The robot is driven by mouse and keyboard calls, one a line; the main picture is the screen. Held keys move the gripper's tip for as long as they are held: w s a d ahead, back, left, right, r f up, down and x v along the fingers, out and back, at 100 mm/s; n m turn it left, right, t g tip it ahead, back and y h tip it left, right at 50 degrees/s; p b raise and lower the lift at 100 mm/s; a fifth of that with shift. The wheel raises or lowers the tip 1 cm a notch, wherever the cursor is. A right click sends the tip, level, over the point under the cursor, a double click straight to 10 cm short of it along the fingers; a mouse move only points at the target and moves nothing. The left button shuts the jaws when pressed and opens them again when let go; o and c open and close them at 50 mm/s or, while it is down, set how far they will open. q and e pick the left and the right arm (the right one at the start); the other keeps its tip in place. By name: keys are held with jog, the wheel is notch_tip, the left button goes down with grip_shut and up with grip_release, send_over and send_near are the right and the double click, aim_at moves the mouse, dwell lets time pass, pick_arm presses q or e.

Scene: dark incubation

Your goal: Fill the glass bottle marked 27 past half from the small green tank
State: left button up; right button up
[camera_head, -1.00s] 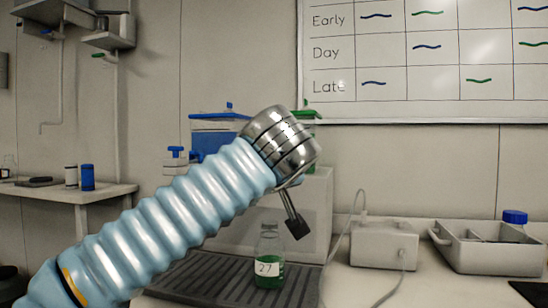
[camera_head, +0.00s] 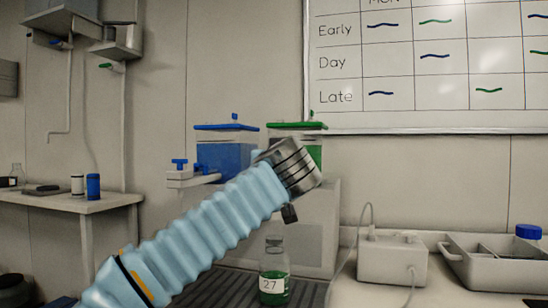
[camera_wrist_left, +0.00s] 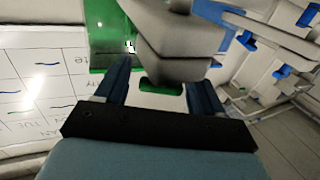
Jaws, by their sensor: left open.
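The glass bottle marked 27 (camera_head: 273,272) stands upright on the dark ribbed mat (camera_head: 215,290) in the head view, uncapped. Green liquid shows in it around its label; the exact level is hard to read. The small green tank (camera_head: 312,152) stands above and behind it, partly hidden by my left arm; it also shows in the left wrist view (camera_wrist_left: 103,35). My left gripper (camera_head: 290,213) is above the bottle, mostly hidden in the head view. In the left wrist view its fingers are open on either side of a pale fitting with a green part (camera_wrist_left: 160,86). Contact cannot be told.
A blue tank (camera_head: 225,150) with a blue tap (camera_head: 180,163) stands left of the green one. A white device (camera_head: 391,260) with a cable and a grey tray (camera_head: 495,268) are at right. A side bench (camera_head: 75,203) stands at far left.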

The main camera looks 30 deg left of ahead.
pick_arm(q)
jog(key=shift+w+a, duration=0.3)
jog(key=shift+w, duration=0.1)
jog(key=shift+c, duration=0.3)
jog(key=c, duration=1)
jog(key=shift+s+f+m+t+h+b, duration=0.1)
jog(key=shift+m+t+h+b, duration=0.45)
jog(key=shift+h, duration=0.25)
jog(key=shift+m+t+h, duration=0.25)
jog(key=shift+m+h, duration=0.3)
jog(key=shift+h, duration=0.15)
jog(key=shift+d+m+t+h, duration=0.25)
jog(key=shift+m+h, duration=0.3)
jog(key=shift+h, duration=0.3)
jog(key=shift+d+m+t+h, duration=0.1)
jog(key=shift+m+t+h, duration=0.25)
jog(key=shift+m+h, duration=0.35)
jog(key=o, duration=1.1)
jog(key=shift+w, duration=0.2)
jog(key=shift+c, duration=0.2)
